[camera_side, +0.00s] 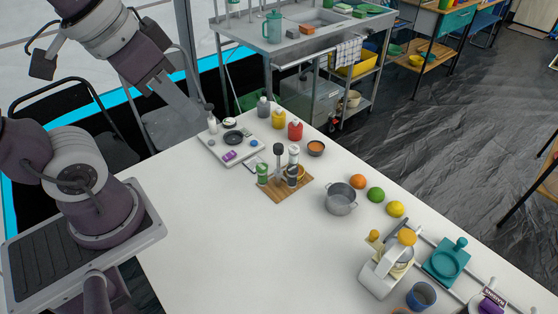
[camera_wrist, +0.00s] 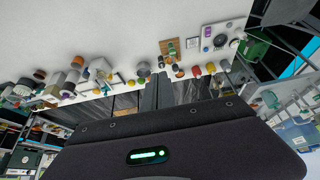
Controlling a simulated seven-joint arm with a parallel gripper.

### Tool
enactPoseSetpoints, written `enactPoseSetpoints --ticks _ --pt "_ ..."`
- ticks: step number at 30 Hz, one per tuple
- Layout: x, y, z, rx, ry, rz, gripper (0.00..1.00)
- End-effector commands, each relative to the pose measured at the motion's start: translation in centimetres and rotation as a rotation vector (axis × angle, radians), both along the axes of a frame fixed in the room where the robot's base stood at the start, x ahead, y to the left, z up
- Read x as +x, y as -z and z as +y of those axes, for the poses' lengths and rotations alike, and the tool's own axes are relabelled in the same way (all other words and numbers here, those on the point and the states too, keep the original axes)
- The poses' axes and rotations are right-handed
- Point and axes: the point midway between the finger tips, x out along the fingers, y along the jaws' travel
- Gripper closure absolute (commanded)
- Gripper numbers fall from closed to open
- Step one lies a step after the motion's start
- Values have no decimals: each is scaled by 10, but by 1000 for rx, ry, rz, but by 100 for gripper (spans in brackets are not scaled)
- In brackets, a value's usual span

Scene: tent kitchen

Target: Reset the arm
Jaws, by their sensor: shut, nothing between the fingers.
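My gripper (camera_wrist: 157,92) shows in the wrist view as two dark fingers side by side, touching and empty, above the wide black hand. The wrist view is turned over, with the white table in its upper part. In the side view my arm rises at the left, and an upper part of it hangs at the top left beyond the table's left edge. I cannot make out the fingertips clearly there. My arm is apart from the things on the table.
The white table (camera_side: 210,225) is clear at its left and front. A wooden board (camera_side: 271,189) with bottles, a pot (camera_side: 341,198), fruit, a stand mixer (camera_side: 382,276) and a tray (camera_side: 217,149) stand along its far and right sides. A chair (camera_side: 160,130) is behind.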

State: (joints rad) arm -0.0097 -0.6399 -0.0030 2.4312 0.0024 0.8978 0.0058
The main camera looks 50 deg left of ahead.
Motion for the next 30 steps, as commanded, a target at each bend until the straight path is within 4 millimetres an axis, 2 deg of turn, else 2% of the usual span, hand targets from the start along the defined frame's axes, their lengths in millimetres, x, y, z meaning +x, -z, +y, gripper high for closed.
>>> enactPoseSetpoints --ticks 2,5,30 --pt "-15 4 -1 -5 1 -28 100" --pt "-22 7 -2 -8 2 -39 100" --pt "-21 7 -2 -7 2 -39 100"
